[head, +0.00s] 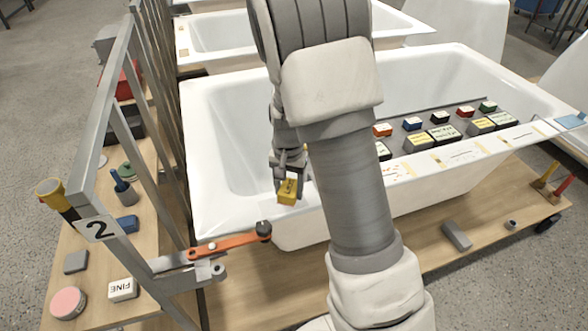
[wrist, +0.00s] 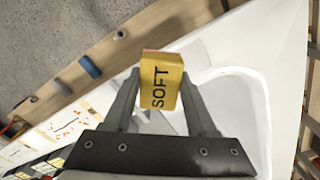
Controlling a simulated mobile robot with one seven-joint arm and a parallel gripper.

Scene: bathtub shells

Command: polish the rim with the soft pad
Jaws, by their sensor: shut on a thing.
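My gripper (head: 288,176) is shut on a yellow block, the soft pad (head: 287,191), marked SOFT in the wrist view (wrist: 161,80). In the head view the pad is at the near rim (head: 235,222) of the white bathtub shell, left of my arm. I cannot tell whether the pad touches the rim. In the wrist view the pad sits between both fingers, with the tub's white rim and basin behind it. My arm hides part of the near rim and of the tub's inside.
An orange clamp bar (head: 228,243) with a dark knob lies at the tub's near left corner. A grey metal frame (head: 120,160) marked 2 stands to the left. Several labelled blocks (head: 440,132) sit along the right part of the tub. A white FINE block (head: 122,289) lies on the left board.

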